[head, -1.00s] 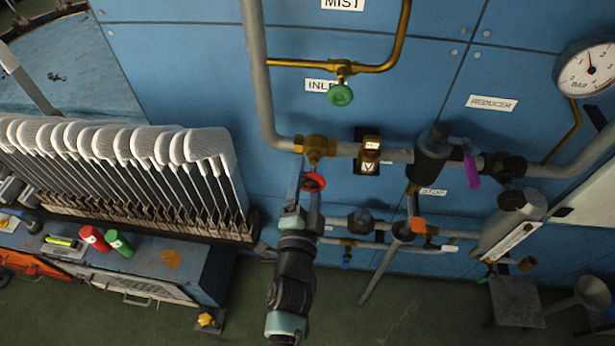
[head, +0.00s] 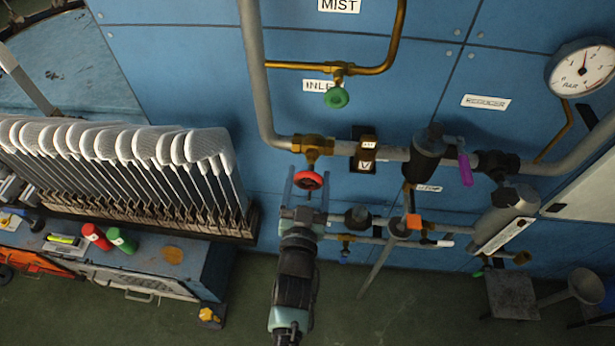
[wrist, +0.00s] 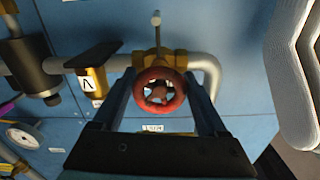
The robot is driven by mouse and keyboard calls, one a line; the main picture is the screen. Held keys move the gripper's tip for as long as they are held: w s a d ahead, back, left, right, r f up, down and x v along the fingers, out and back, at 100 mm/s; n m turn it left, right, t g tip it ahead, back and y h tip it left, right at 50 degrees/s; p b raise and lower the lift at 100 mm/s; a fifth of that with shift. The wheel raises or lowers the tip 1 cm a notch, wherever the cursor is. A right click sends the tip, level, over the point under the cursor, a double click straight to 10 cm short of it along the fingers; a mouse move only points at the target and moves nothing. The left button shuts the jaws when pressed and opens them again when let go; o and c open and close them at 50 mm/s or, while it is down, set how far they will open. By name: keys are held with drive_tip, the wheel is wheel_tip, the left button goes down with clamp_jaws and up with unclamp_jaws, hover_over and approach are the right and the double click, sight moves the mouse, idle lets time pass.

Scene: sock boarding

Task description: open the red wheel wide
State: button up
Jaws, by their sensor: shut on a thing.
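The red wheel (head: 308,180) sits on a brass valve (head: 313,145) in the grey pipe. In the wrist view the red wheel (wrist: 159,91) faces me, spoked, with its brass valve body behind it. My gripper (head: 307,184) reaches up from below, one finger on each side of the rim. In the wrist view my gripper (wrist: 162,92) is shut on the wheel across its width. How far the valve is turned cannot be told.
A green wheel (head: 337,97) hangs above on a brass pipe. A labelled block (head: 366,150) and a filter body with a purple lever (head: 465,168) are to the right. A rack of white sock forms (head: 130,160) stands close on the left. A pressure gauge (head: 582,70) is far right.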

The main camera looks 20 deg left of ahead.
drive_tip(key=n, duration=0.6)
drive_tip(key=shift+d+b, duration=0.15)
drive_tip(key=shift+b, duration=0.2)
drive_tip(key=shift+n, duration=0.4)
drive_tip(key=o, duration=1.3)
drive_tip(key=shift+s, duration=0.1)
drive_tip(key=b+v, duration=0.1)
drive_tip(key=v, duration=1.1)
drive_tip(key=shift+s+d, duration=0.2)
drive_tip(key=shift+s, duration=0.15)
